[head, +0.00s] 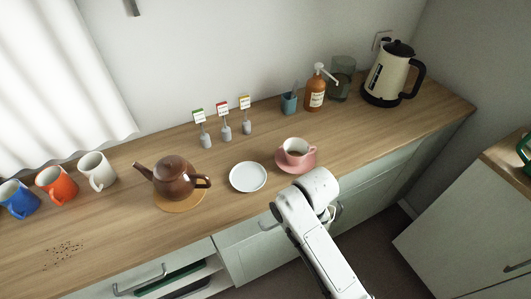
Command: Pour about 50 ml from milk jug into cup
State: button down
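I cannot make out a milk jug in this view. My arm reaches up from the lower right, and its white wrist is at the counter's front edge, just in front of and to the right of the cup. A small pale curved part (331,214) shows below the wrist; I cannot tell whether it belongs to my gripper or to something held. My gripper's fingers are hidden behind the wrist.
A brown teapot (172,174) stands on a round mat, left of an empty white plate (248,177). Blue, orange and white mugs (97,171) are at the left. A kettle (391,73) and pump bottle (315,93) stand at the back. Dark crumbs (63,255) lie front left.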

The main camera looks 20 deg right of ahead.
aim_at(301, 144)
jog(key=l+u, duration=0.1)
jog(key=u, duration=0.25)
jog(key=l+u, duration=0.1)
jog(key=u, duration=0.25)
jog(key=l+u, duration=0.1)
jog(key=u, duration=0.25)
jog(key=l+u, duration=0.3)
jog(key=k+l+u, duration=0.25)
jog(key=l, duration=0.25)
jog(key=l+u, duration=0.3)
jog(key=k+l, duration=0.1)
jog(key=l, duration=0.25)
jog(key=k+l, duration=0.15)
jog(key=l, duration=0.15)
jog(key=k+l+u, duration=0.1)
jog(key=l, duration=0.25)
